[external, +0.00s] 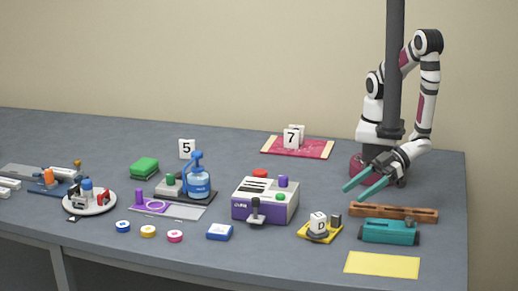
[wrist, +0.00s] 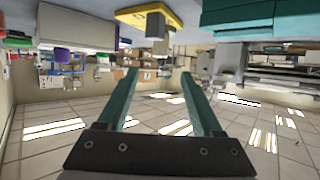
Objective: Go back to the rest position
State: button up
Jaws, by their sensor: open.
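My gripper (external: 367,184) has teal fingers and is open and empty. In the external view it hangs above the right part of the table, pointing to the left and slightly down. The wrist view shows both fingers (wrist: 158,95) spread apart with nothing between them. My arm is bent, with its base at the right rear of the table. The gripper is apart from the purple and white laminator (external: 262,203) to its left and from the teal device (external: 390,231) in front of it.
A dark pole (external: 394,80) stands close to my arm. A brown wooden rail (external: 393,212), a yellow sheet (external: 382,264) and a yellow tray (external: 333,235) lie near the front right. A red mat (external: 322,149) with a "7" marker is at the back. Several tools fill the left.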

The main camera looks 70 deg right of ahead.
dwell(0.3)
